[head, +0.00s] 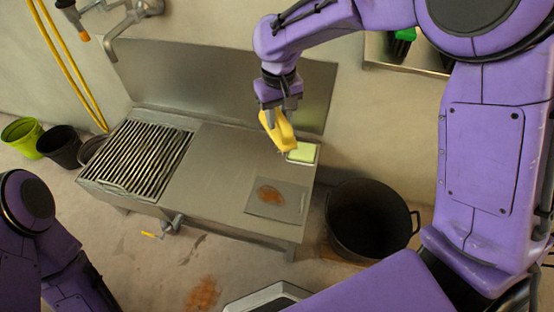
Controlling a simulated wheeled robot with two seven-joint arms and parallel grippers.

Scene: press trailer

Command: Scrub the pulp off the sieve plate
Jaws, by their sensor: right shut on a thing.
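The sieve plate (292,208) is a thin grey square lying on the right front part of the steel bench. A patch of orange-brown pulp (270,195) covers part of its middle and left. My right gripper (281,108) is above the bench's back right, shut on a yellow scrubbing tool (281,132) that hangs down and tilts. The tool's lower end is beside a pale green pad (303,152) in a light tray at the bench's right edge; I cannot tell if they touch. The tool is apart from the sieve plate. My left gripper is out of view.
The steel bench (220,175) has a slatted grate (138,157) at left and bare metal in the middle. A big black pot (369,222) stands right of it. Green (22,134) and black (60,146) buckets stand left. A tap (172,224) juts from the front.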

